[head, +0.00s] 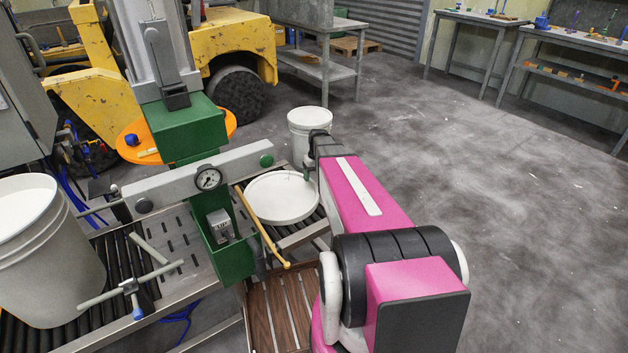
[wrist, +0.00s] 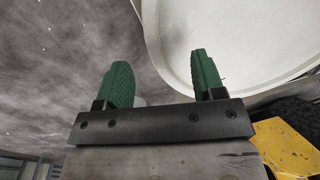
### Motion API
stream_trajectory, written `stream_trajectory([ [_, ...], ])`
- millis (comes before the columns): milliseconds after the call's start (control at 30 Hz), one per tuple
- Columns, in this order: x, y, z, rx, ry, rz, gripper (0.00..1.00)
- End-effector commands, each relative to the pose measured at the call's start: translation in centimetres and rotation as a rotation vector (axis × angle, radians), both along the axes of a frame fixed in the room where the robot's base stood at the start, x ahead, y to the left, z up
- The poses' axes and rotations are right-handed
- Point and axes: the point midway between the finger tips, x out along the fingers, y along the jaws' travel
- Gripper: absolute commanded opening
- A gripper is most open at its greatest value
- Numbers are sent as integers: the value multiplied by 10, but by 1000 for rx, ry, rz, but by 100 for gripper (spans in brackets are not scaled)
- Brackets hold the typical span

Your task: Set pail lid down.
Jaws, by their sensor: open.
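The white round pail lid (head: 282,197) lies roughly flat at the right end of the roller conveyor, beside the green press. In the wrist view the pale lid (wrist: 240,35) fills the upper right, its raised rim curving down between the fingers. My gripper (head: 308,174) is at the lid's far right edge, partly hidden by my pink arm. In the wrist view my gripper (wrist: 162,64) has its two green fingers wide apart. The right finger overlaps the lid and the left one shows against the floor. Whether either finger touches the rim I cannot tell.
The green press (head: 190,130) with its gauge stands left of the lid; a yellow bar (head: 262,226) runs close by the lid. A large white pail (head: 38,255) stands on the rollers at left. Another white pail (head: 309,135) stands behind the lid. The floor at right is clear.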

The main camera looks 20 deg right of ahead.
Motion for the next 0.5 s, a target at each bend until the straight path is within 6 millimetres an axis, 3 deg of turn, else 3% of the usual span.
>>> stream_trajectory([
  [500, 0, 0, 45, 0, -1, 0, 63],
])
